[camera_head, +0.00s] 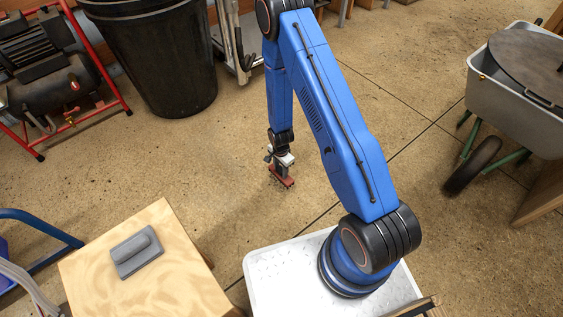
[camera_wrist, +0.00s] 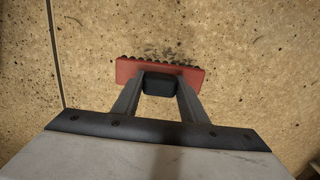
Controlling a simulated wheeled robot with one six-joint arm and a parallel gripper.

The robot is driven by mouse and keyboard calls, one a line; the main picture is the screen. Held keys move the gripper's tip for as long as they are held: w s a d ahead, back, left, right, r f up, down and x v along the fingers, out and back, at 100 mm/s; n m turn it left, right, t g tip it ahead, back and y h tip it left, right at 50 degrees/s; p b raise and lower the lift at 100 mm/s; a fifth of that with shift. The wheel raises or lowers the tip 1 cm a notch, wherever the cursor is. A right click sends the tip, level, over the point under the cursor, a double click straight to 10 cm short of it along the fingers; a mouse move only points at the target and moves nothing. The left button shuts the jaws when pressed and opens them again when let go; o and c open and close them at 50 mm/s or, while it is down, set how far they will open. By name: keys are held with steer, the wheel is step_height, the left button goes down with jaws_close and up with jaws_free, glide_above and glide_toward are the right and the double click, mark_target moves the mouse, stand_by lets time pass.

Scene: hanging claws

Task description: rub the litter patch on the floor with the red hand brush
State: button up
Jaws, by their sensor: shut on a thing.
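The red hand brush (camera_head: 283,178) is held low at the floor, at the end of my blue arm in the head view. In the wrist view the red brush (camera_wrist: 193,76) has a dark grip block between the fingers of my gripper (camera_wrist: 160,84). My gripper (camera_head: 282,164) is shut on that dark grip. The litter patch (camera_wrist: 166,52) shows as dark scattered bits on the floor just beyond the brush's bristle edge. Part of the patch may be hidden under the brush. I cannot tell whether the bristles touch the floor.
A wooden table (camera_head: 183,270) with a grey float-like tool (camera_head: 137,252) stands at lower left. A black bin (camera_head: 155,60) and a red-framed compressor (camera_head: 50,80) stand at the back left. A wheelbarrow (camera_head: 510,95) stands at right. The floor around the brush is clear.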

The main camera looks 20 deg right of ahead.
mark_target(286, 181)
steer(key=shift+d+f, duration=0.15)
steer(key=shift+f, duration=0.4)
steer(key=shift+s+f, duration=0.1)
steer(key=shift+f, duration=2.5)
steer(key=shift+s+f, duration=0.1)
steer(key=shift+f, duration=0.1)
steer(key=shift+s+d, duration=0.3)
steer(key=shift+s, duration=0.35)
steer(key=shift+s+d, duration=0.3)
steer(key=shift+s, duration=0.35)
steer(key=shift+f, duration=0.25)
steer(key=shift+w+a+r, duration=0.15)
steer(key=shift+w+a, duration=0.15)
steer(key=shift+w, duration=0.4)
